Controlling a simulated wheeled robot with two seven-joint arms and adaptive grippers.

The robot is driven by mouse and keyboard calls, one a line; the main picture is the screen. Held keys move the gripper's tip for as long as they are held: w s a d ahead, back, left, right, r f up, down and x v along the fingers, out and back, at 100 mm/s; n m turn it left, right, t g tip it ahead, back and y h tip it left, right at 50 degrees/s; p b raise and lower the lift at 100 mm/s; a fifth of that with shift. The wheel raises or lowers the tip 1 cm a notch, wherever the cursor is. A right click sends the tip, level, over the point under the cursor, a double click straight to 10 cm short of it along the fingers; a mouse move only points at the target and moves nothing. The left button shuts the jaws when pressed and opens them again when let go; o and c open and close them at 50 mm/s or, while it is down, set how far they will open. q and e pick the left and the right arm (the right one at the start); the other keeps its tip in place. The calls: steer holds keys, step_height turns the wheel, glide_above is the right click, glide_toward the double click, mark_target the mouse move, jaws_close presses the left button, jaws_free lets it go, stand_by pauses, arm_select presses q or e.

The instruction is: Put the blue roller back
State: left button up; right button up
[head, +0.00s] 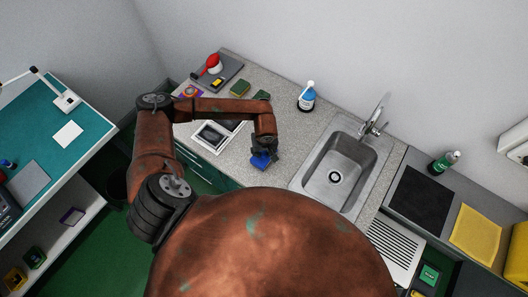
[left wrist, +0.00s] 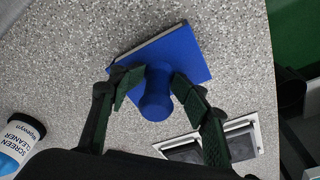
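The blue roller (left wrist: 156,92) shows in the left wrist view as a rounded blue knob with a narrower neck. Directly beyond it is a flat blue slab (left wrist: 188,50) with a pale edge, at the worktop; I cannot tell whether the two are joined. My left gripper (left wrist: 160,78) has its fingertips against both sides of the knob's neck. In the head view my left gripper (head: 265,146) points down over the blue piece (head: 261,161) on the worktop, partly hiding it. My right gripper is not in view.
A white frame with dark panels (head: 212,134) lies left of the gripper. A screen cleaner bottle (head: 306,98) stands behind, near the sink (head: 339,177). Sponges (head: 240,88) and a grey board with a red item (head: 215,72) are farther back. Bare worktop (head: 285,135) lies between gripper and sink.

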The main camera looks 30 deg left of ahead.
mark_target(264, 158)
arm_select(q)
steer(key=shift+s+r+p, duration=0.15)
steer(key=shift+r+p, duration=0.15)
steer(key=shift+p, duration=0.05)
steer(key=shift+r+p, duration=0.45)
steer(key=shift+p, duration=0.05)
step_height(264, 158, up, 12)
steer(key=s+d+b, duration=0.1)
steer(key=b, duration=0.3)
steer(key=shift+d+f, duration=0.15)
steer(key=shift+f, duration=0.05)
stand_by(0.4)
steer(key=shift+d, duration=0.1)
